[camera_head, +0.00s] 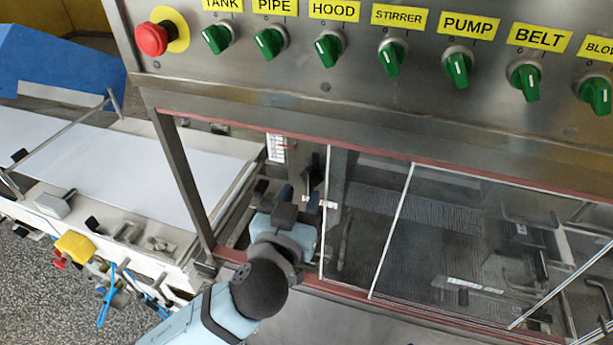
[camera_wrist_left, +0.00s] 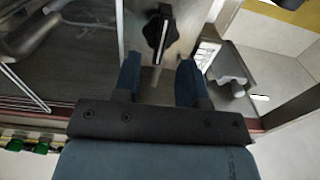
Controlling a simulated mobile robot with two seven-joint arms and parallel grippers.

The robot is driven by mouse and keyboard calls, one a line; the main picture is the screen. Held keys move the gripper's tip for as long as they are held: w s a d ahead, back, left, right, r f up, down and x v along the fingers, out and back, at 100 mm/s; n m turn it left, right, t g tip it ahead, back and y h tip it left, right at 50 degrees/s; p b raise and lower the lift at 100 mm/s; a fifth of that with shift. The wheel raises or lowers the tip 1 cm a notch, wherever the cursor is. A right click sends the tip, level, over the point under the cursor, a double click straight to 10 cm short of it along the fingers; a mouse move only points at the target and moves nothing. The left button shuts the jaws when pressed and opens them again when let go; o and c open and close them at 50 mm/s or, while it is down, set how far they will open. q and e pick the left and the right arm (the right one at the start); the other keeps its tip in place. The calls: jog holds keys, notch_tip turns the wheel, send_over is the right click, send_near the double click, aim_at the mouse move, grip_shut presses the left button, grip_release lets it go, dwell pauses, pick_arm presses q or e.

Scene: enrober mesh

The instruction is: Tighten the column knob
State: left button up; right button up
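The column knob (camera_wrist_left: 157,30) is black and winged, on a grey metal column (camera_wrist_left: 185,22) in the left wrist view. A dark shape that looks like the knob (camera_head: 309,175) shows in the head view, partly hidden by my gripper. My left gripper (camera_wrist_left: 158,68) is open, with its two blue-grey fingers apart. The knob lies just beyond the fingertips, roughly in line with the gap. I cannot tell whether the fingers touch it. In the head view my left gripper (camera_head: 290,208) reaches through the machine's opening. My right gripper is in neither view.
A steel panel with green switches (camera_head: 328,50) and a red stop button (camera_head: 152,38) hangs above the opening. A clear pane (camera_head: 385,215) closes off the right side. A white conveyor belt (camera_head: 150,170) lies to the left. The steel frame post (camera_head: 182,180) is close to my left arm.

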aim_at(308, 183)
pick_arm(q)
jog(key=x, duration=0.2)
jog(key=shift+w+d+r+p, duration=0.1)
jog(key=shift+w+p, duration=0.2)
jog(key=shift+w+d, duration=0.2)
jog(key=shift+w, duration=0.3)
grip_shut()
